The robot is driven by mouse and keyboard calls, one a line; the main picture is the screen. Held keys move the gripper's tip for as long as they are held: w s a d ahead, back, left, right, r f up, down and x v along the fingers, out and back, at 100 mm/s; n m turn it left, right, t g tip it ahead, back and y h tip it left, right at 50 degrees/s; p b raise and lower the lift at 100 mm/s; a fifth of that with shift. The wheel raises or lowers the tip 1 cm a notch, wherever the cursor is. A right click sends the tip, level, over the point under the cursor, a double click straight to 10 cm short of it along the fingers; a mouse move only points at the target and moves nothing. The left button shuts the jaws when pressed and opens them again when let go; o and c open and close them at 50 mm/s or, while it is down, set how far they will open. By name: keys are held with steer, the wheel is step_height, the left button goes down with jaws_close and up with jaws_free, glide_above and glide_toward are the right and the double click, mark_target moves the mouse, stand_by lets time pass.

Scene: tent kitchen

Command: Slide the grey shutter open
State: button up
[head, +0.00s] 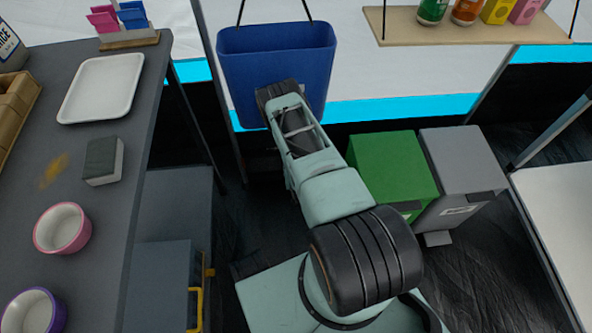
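A dark grey panel (158,285) stands below the left counter. It has a yellow handle (197,302) on its right side. I take it as possibly the grey shutter, but I cannot tell for sure. A larger grey surface (178,205) lies just behind it. My arm reaches up and away through the middle of the view, toward a hanging blue bin. My gripper does not show; it is hidden beyond the far end of the arm. The arm is to the right of the grey panel and apart from it.
The left counter (110,185) holds a white tray (103,88), a sponge (103,160) and two bowls. The blue bin (290,60) hangs ahead. A green bin (393,168) and a grey bin (462,170) stand right of my arm. A white table (560,215) is at far right.

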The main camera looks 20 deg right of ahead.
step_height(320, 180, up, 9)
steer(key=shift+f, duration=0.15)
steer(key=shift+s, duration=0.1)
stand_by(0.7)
